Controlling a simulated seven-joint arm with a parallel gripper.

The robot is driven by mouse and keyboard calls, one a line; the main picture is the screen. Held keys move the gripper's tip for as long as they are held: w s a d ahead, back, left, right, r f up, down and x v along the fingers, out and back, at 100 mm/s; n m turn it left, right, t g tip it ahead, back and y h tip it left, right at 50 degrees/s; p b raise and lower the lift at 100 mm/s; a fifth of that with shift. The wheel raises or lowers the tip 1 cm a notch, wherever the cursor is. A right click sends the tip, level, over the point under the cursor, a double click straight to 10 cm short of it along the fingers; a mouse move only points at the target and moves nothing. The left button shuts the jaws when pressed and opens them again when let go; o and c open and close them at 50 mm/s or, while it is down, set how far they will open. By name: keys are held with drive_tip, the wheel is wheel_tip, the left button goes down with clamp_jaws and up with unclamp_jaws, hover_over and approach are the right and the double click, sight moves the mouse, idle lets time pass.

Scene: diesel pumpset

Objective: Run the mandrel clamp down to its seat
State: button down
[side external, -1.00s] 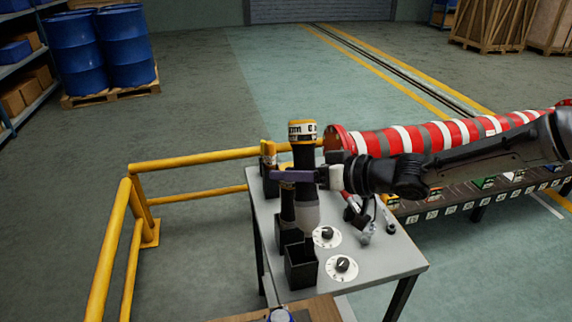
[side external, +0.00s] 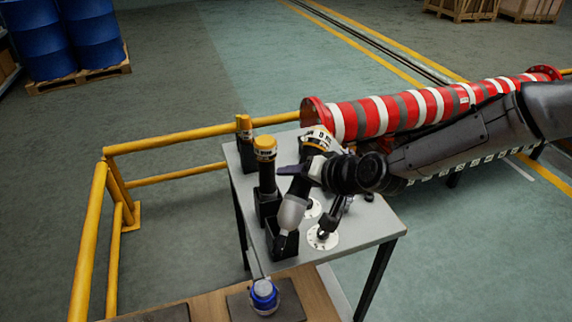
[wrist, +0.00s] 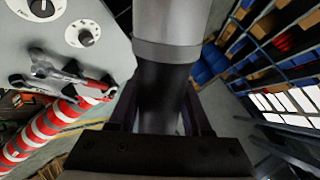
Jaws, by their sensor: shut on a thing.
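In the wrist view the tool's dark body (wrist: 162,90) runs between the fingers (wrist: 160,118). A blue ringed part with a grey top (side external: 264,294) sits on a dark plate at the front; I cannot tell whether it is the mandrel clamp.
White dials (side external: 322,238) lie right of the holders. A yellow rail (side external: 92,240) runs left, and a red-and-white striped cylinder (side external: 400,110) lies behind.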

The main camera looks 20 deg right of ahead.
drive_tip(key=s+d+f+m+h, duration=0.4)
drive_tip(key=s+d+f+m, duration=0.6)
drive_tip(key=s+f+m, duration=0.1)
drive_tip(key=shift+s+d+m+g, duration=0.15)
drive_tip(key=shift+s+m+g, duration=0.15)
drive_tip(key=shift+s+m, duration=0.3)
drive_tip(key=shift+a+f, duration=0.1)
drive_tip(key=shift+a, duration=2.8)
idle(0.7)
drive_tip(key=shift+a+r, duration=0.2)
drive_tip(key=shift+a, duration=0.05)
idle(1.1)
drive_tip(key=shift+d, duration=0.15)
idle(0.8)
